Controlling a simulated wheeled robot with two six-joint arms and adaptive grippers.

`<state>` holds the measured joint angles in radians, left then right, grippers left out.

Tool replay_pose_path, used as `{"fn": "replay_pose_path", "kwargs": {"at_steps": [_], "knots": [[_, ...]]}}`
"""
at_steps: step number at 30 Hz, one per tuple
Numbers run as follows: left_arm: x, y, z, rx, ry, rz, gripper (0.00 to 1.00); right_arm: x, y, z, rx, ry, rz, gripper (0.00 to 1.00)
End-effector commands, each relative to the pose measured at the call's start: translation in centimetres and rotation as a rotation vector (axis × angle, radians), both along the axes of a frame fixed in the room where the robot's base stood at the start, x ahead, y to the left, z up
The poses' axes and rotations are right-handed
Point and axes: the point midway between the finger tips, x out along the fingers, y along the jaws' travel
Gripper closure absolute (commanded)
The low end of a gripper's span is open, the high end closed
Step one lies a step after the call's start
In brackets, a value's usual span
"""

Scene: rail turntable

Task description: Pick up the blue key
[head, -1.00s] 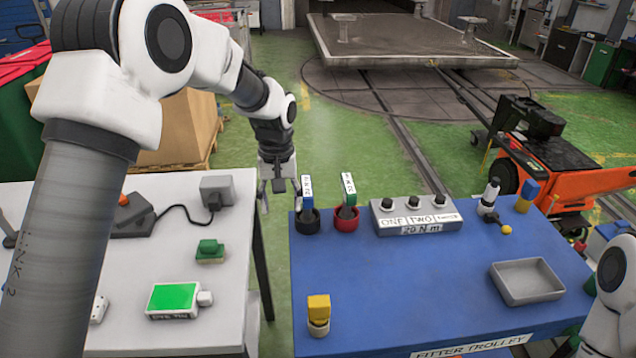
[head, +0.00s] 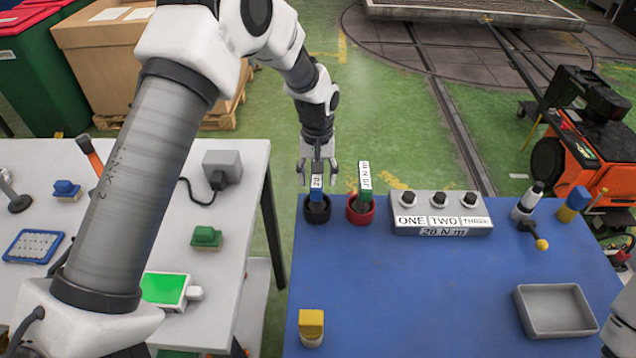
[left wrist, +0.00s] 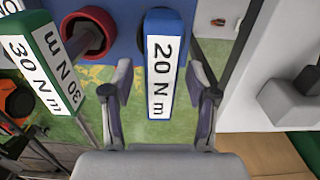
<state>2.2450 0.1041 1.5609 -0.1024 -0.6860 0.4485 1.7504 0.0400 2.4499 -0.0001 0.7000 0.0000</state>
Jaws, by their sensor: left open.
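The blue key (head: 317,193) stands upright in a black round holder (head: 318,212) at the far left corner of the blue trolley top. In the left wrist view the blue key (left wrist: 163,65) shows a white label reading 20 N m. My left gripper (head: 318,170) is open above the key in the head view. In the left wrist view its fingers (left wrist: 162,95) stand on either side of the key, with gaps between. The right gripper is not in view.
A green key (head: 364,178) labelled 30 N m stands close by in a red holder (head: 360,212). A grey box with three knobs (head: 440,213) is to the right. A grey tray (head: 555,311) and a yellow block (head: 311,322) lie nearer. The trolley's middle is clear.

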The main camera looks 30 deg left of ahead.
Motion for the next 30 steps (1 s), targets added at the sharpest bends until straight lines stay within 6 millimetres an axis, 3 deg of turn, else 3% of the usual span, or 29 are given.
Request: {"fn": "replay_pose_path", "kwargs": {"at_steps": [28,30], "knots": [[0.03,-0.01,-0.78,0.001,-0.002,0.000,0.42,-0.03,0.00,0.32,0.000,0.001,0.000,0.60],[0.04,0.00,-0.77,0.001,-0.002,0.000,0.66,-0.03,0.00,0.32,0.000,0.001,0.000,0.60]]}}
